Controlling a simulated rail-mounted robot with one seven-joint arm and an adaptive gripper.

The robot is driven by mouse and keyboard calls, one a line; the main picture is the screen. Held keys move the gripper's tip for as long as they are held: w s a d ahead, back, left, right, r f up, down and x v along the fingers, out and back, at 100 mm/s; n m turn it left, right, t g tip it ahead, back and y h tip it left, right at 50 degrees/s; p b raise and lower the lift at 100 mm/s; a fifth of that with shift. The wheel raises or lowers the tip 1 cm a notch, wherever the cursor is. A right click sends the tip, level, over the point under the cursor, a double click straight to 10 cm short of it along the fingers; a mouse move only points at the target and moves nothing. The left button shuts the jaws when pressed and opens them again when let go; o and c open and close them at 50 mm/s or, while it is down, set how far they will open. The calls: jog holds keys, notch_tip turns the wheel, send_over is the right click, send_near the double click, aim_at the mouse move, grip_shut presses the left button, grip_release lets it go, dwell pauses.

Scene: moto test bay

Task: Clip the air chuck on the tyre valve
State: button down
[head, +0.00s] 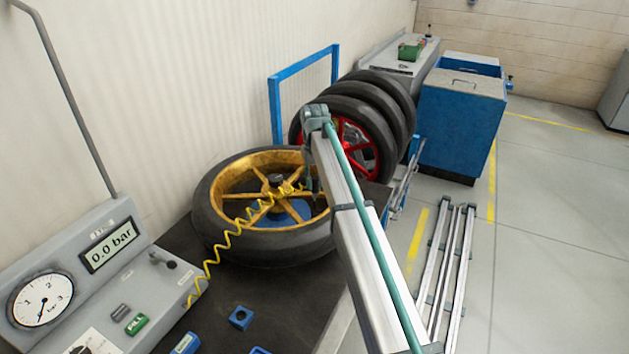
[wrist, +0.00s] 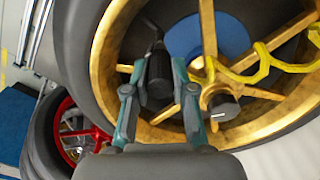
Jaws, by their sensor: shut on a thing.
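The tyre (head: 215,205) lies flat on a dark bench, its gold spoked wheel (head: 245,200) facing up. My gripper (head: 312,186) reaches down inside the right part of the rim. In the wrist view, my gripper (wrist: 160,76) is shut on the air chuck (wrist: 158,92), a dark ribbed cylinder between the two fingers. Its narrow dark end points toward the rim at the top. The yellow coiled hose (head: 222,240) runs from the grey panel across the wheel to my gripper. I cannot make out the tyre valve, nor whether the chuck touches it.
The grey inflator panel (head: 150,268) at left reads 0.0 bar. A dark hub knob (wrist: 222,108) stands close right of the fingers. Small blue blocks (head: 241,317) lie on the bench (head: 290,300). Upright tyres (head: 385,95) and a blue cabinet (head: 455,125) stand behind.

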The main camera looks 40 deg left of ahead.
jog(key=shift+f, duration=0.85)
dwell(2.1)
jog(key=shift+c, duration=2.4)
grip_release()
jog(key=shift+r+p, duration=1.6)
jog(key=shift+r, duration=1.9)
jog(key=shift+d, duration=0.1)
